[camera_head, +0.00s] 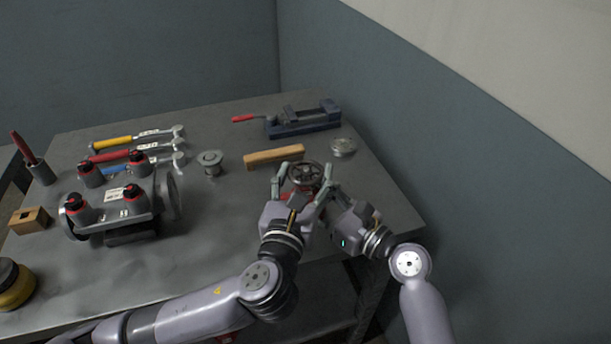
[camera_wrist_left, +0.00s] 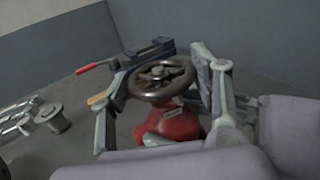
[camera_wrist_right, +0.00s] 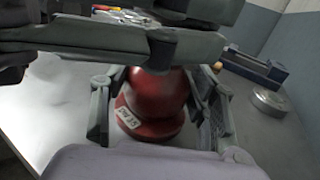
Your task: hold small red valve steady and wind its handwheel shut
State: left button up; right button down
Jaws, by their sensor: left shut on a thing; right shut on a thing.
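The small red valve (camera_wrist_left: 170,126) stands upright on the bench, with its dark handwheel (camera_head: 306,174) on top. In the left wrist view the handwheel (camera_wrist_left: 161,78) lies between the fingers of my left gripper (camera_wrist_left: 160,88), which is shut on it. My right gripper (camera_wrist_right: 155,108) is lower and is shut on the red valve body (camera_wrist_right: 150,105), which has a white label. In the head view my left gripper (camera_head: 299,180) and my right gripper (camera_head: 318,196) crowd together and hide most of the valve body.
A wooden block (camera_head: 273,157) lies behind the valve. A blue vise (camera_head: 302,120) with a red handle and a round metal disc (camera_head: 343,147) are farther back. The bench's front middle is clear.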

pick_arm(q)
jog(key=m+h, duration=0.1)
jog(key=m+g+h, duration=0.1)
jog(key=h, duration=0.1)
jog(key=m+g+h, duration=0.1)
jog(key=h, duration=0.1)
jog(key=shift+w+a+m, duration=0.2)
jog(key=shift+a+m, duration=0.15)
jog(key=shift+m, duration=0.05)
jog(key=shift+m+g+h, duration=0.8)
jog(key=shift+g+h, duration=0.1)
jog(key=shift+h, duration=0.4)
jog(key=o, duration=1.1)
jog(key=shift+o, duration=0.2)
jog(key=v, duration=1.2)
jog(key=shift+w+a, duration=0.15)
